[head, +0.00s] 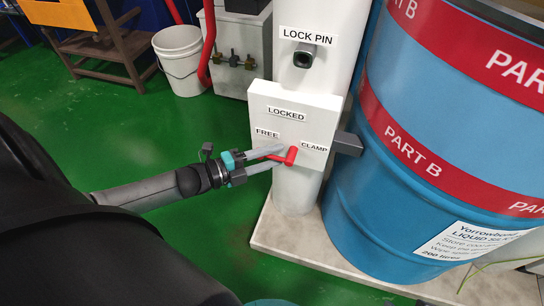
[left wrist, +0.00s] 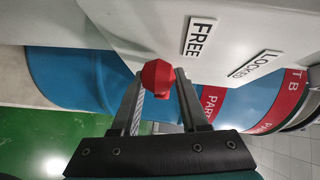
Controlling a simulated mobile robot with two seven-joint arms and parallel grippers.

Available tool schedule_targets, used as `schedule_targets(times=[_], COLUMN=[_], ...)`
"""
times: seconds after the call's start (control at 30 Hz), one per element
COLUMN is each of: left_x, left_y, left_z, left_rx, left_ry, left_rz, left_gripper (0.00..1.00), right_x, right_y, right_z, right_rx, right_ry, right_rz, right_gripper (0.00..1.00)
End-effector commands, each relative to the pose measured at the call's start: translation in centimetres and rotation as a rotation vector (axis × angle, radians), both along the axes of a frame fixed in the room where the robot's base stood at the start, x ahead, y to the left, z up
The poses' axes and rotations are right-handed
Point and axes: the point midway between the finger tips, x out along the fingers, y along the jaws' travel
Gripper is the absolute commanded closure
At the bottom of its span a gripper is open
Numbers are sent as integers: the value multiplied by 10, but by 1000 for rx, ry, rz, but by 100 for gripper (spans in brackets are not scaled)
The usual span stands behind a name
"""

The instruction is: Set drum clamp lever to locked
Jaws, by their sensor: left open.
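The red clamp lever (head: 291,155) is on the front of the white clamp box (head: 262,100), low between the FREE label (head: 267,133) and the CLAMP label (head: 314,147). The LOCKED label (head: 287,113) is above. The lever lies low on the FREE side, not at LOCKED. My left gripper (head: 278,158) is open, with its fingers on either side of the lever. In the left wrist view the red lever end (left wrist: 157,77) sits between the open fingertips, with FREE (left wrist: 201,37) and LOCKED (left wrist: 254,64) beyond. Finger contact is unclear. My right gripper is not in view.
A blue drum (head: 385,195) with red PART B bands stands right of the white column (head: 330,30), on a pale base (head: 290,240). A dark block (head: 347,143) sits between box and drum. The lock pin (head: 303,56) is above the box. A white bucket (head: 182,65) stands behind on green floor.

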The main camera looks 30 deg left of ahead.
Motion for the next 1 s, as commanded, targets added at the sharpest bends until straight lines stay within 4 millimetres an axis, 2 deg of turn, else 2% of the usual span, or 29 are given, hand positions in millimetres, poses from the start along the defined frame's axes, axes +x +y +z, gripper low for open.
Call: schedule_targets(times=[0.23, 0.63, 1.0], left_x=[0, 0, 1], left_y=[0, 0, 1], left_z=[0, 0, 0], left_rx=[0, 0, 2], left_ry=[0, 0, 0], left_rz=[0, 1, 4], left_gripper=[56, 100, 100], right_x=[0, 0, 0], right_y=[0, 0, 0], right_z=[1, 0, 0], right_rx=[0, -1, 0], right_ry=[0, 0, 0], right_rz=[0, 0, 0], right_gripper=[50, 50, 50])
